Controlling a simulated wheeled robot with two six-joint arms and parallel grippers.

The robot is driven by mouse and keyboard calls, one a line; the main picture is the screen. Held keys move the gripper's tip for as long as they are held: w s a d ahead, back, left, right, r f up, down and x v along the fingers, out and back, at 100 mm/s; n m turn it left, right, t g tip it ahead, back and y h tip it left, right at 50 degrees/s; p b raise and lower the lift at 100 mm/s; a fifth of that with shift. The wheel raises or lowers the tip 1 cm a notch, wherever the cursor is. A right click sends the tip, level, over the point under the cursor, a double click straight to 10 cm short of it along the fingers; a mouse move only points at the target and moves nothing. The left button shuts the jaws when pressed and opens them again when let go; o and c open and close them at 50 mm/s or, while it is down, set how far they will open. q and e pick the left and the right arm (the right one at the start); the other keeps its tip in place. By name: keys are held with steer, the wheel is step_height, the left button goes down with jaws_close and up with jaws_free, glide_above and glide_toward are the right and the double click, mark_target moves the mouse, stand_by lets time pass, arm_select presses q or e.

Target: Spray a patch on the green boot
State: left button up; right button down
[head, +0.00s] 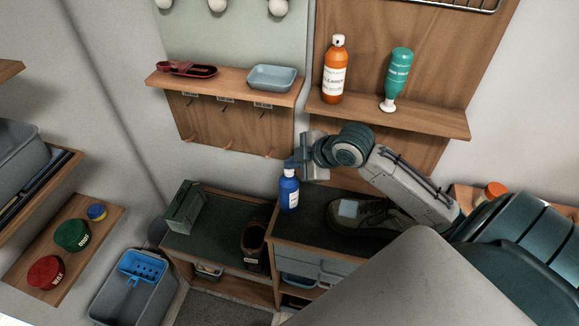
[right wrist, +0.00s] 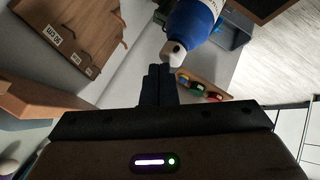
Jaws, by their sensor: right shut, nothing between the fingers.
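A dark grey-green boot (head: 372,217) lies on the dark top of the low cabinet, partly hidden behind my right arm. A pale blue square patch (head: 348,208) shows on it. A blue bottle (head: 289,194) with a white nozzle stands upright at the cabinet's left edge, left of the boot. My right gripper (head: 290,162) is shut and empty just above the bottle's top. In the right wrist view, the closed fingers (right wrist: 161,72) point towards the white nozzle (right wrist: 174,53) of the blue bottle (right wrist: 194,22). My left gripper is out of view.
A brown boot (head: 255,243) and a green box (head: 184,208) stand on the lower bench to the left. An orange bottle (head: 334,72) and a green bottle (head: 398,74) are on the wall shelf (head: 430,121) above. A hook rack (head: 222,128) hangs behind.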

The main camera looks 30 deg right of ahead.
mark_target(293, 171)
steer(key=shift+r+p, duration=2.75)
steer(key=shift+r, duration=0.3)
steer(key=shift+f, duration=0.1)
